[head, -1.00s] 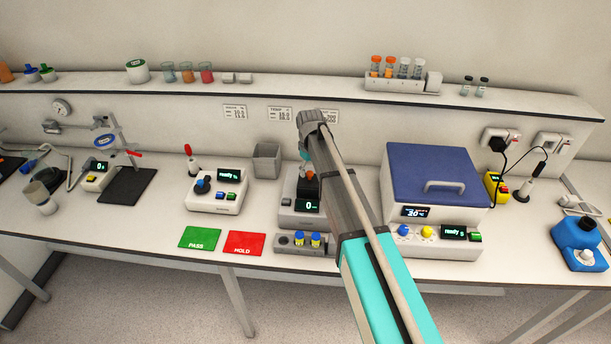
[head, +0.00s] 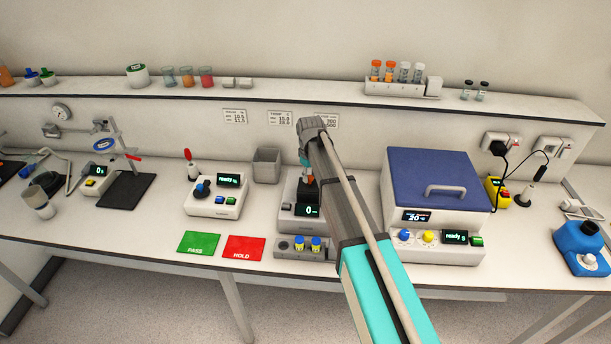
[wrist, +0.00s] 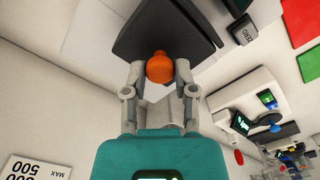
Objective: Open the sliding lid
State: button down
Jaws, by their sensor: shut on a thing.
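The dark grey lid (wrist: 135,35) fills the top middle of the wrist view, with a round orange knob (wrist: 160,68) on it. My gripper (wrist: 159,76) is shut on this knob, one finger on each side. In the head view the knob (head: 309,181) shows as a small orange patch below my gripper (head: 307,168), above the small device with the lit display (head: 302,212). My arm covers the right side of this device. I cannot tell how far the lid stands open.
A grey bin (head: 266,165) stands behind left of the device. A blue-lidded box machine (head: 433,178) stands close on the right. Green (head: 200,243) and red (head: 244,248) mats lie front left.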

jog(key=w, duration=0.8)
jog(key=shift+w+d, duration=0.1)
jog(key=shift+d, duration=0.05)
jog(key=shift+c, duration=2.1)
grip_release()
jog(key=s+d+f+m+b, duration=0.1)
jog(key=s+d+m, duration=0.2)
jog(key=s+d, duration=0.4)
jog(key=s+d+f+m+b, duration=0.1)
jog(key=s+d, duration=0.6)
jog(key=s, duration=0.8)
jog(key=s+d+f+m+b, duration=0.1)
jog(key=s+d+m, duration=0.3)
jog(key=s+d, duration=0.3)
jog(key=s, duration=0.5)
jog(key=shift+f+m+b, duration=0.3)
jog(key=shift+f+b, duration=0.05)
jog(key=shift+b, duration=0.05)
jog(key=shift+s, duration=0.1)
